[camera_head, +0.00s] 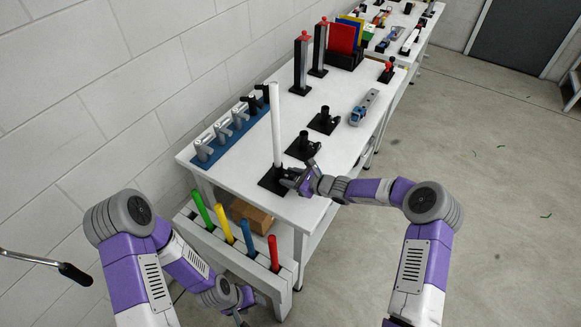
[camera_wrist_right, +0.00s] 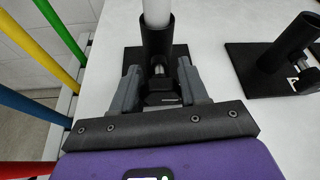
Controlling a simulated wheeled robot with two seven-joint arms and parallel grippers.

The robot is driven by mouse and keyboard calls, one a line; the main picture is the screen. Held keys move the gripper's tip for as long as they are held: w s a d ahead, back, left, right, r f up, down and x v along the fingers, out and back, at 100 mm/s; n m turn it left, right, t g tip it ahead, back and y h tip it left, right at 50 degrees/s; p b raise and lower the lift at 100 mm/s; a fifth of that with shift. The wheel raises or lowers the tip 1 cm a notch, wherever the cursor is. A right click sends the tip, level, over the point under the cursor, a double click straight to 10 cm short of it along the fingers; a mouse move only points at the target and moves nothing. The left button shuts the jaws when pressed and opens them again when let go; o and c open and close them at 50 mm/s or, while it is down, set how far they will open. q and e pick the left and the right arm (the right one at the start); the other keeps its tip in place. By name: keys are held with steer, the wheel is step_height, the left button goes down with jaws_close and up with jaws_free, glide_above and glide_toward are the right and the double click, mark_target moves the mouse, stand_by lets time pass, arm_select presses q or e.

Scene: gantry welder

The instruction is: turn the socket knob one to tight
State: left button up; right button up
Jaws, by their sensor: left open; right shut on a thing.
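A black socket (camera_head: 272,184) on a square base stands near the table's front corner, with an upright white pole (camera_head: 276,125) in it. In the right wrist view the socket tube (camera_wrist_right: 157,42) has a dark knob (camera_wrist_right: 161,92) on its near side. My right gripper (camera_head: 287,182) reaches in from the right. In the wrist view its two fingers (camera_wrist_right: 160,80) are on either side of the knob, shut on it. The knob's marking is hidden. My left gripper (camera_head: 240,317) is low at the bottom edge, away from the table, open; its fingers are mostly cut off.
Two empty black sockets (camera_head: 303,147) (camera_head: 323,121) stand farther along the white table (camera_head: 232,155). A blue rack (camera_head: 225,135) of grey clamps lies along the wall side. A stand with coloured rods (camera_head: 223,216) is below the front edge. A blue-grey tool (camera_head: 363,108) lies at the right.

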mark_target(295, 178)
steer(key=shift+m+g+p, duration=0.5)
steer(key=shift+m+p, duration=0.3)
steer(key=shift+p, duration=0.65)
steer(key=shift+y, duration=0.3)
steer(key=o, duration=1)
steer(key=shift+c, duration=0.2)
steer(key=shift+v, duration=3.8)
